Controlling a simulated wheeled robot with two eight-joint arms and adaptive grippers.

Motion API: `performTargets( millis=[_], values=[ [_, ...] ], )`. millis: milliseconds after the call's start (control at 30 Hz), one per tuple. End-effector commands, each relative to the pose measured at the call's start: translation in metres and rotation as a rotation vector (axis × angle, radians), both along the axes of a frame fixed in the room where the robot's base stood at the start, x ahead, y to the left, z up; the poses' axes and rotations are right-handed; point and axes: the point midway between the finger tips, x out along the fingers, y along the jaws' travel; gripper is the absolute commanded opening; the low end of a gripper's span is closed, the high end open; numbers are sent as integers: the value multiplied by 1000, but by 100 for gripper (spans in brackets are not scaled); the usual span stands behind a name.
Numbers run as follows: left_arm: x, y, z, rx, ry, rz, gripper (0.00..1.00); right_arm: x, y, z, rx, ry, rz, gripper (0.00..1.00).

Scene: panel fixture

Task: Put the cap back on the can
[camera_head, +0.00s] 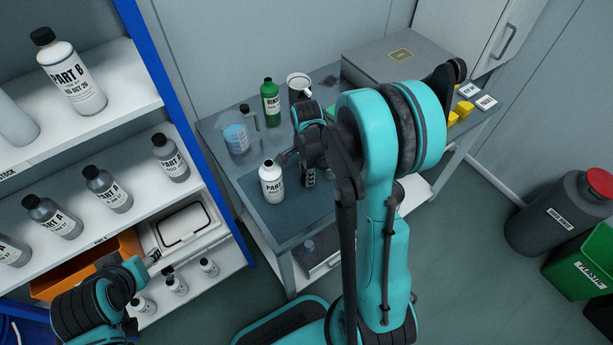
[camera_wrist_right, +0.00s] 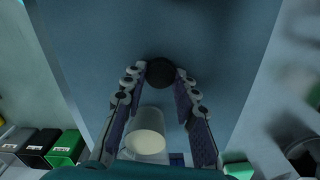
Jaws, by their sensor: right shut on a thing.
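A white bottle-shaped can (camera_head: 271,185) marked PART A stands upright on the table; its small top looks dark, and I cannot tell whether it is open. My right gripper (camera_head: 296,168) is low over the table, just right of this can. In the right wrist view, the right gripper (camera_wrist_right: 160,80) is shut on a round black cap (camera_wrist_right: 160,72) between its fingertips. The cap is hidden in the head view. My left arm is at the lower left, in front of the shelf; its gripper (camera_head: 151,259) is too small and unclear to read.
On the table (camera_head: 240,170) are a green bottle (camera_head: 270,101), a blue beaker (camera_head: 237,138), a white mug (camera_head: 299,84) and a grey case (camera_head: 400,57). Shelves with bottles (camera_head: 110,190) stand left. A pale cylindrical object (camera_wrist_right: 148,135) shows below the cap in the wrist view.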

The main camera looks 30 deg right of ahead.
Motion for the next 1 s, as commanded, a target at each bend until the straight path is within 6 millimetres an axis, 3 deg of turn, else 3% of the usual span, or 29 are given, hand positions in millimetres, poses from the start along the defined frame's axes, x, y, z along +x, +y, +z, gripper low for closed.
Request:
performTargets(
  millis=[500,667,1000],
  values=[
    [0,0,38,0,0,0,48,0,0,88,0,0,0,20],
    [0,0,41,0,0,0,48,0,0,99,0,0,0,20],
    [0,0,40,0,0,0,48,0,0,99,0,0,0,20]
  ],
)
